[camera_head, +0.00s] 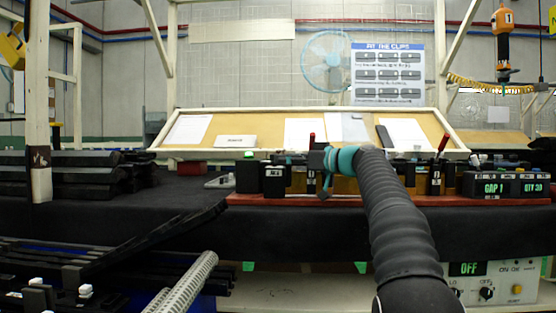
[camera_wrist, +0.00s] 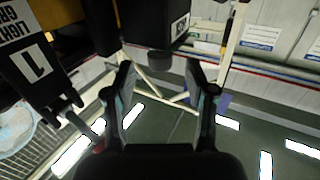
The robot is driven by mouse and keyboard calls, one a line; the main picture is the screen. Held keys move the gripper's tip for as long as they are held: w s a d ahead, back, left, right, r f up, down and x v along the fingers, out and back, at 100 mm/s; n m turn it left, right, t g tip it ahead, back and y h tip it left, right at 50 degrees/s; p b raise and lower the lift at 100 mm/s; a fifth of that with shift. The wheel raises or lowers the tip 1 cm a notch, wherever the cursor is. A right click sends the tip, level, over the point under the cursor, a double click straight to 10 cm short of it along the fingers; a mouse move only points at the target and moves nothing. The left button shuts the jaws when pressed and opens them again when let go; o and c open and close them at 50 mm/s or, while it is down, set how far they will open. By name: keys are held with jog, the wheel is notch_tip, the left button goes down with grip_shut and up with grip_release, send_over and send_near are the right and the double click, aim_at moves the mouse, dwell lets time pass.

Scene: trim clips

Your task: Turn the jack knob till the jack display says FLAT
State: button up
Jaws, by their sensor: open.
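In the wrist view a dark round knob (camera_wrist: 160,61) sticks out from a black box (camera_wrist: 150,22) with a partly readable white label, apparently the jack. My gripper (camera_wrist: 161,75) is open, with one finger on each side of the knob in the picture. I cannot tell whether the fingers touch it. In the head view my gripper (camera_head: 338,163) is small and teal at the far end of my dark arm, in front of the row of boxes. The arm and gripper hide part of that row. I cannot see readable FLAT text or the jack display.
A red board (camera_head: 475,200) carries black boxes and red-handled levers. A box (camera_head: 505,187) at right shows green GAP and QTY readouts. A panel (camera_head: 500,283) below reads OFF.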

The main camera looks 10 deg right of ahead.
jog(key=v, duration=0.7)
jog(key=shift+s+d, duration=0.25)
jog(key=shift+a, duration=0.1)
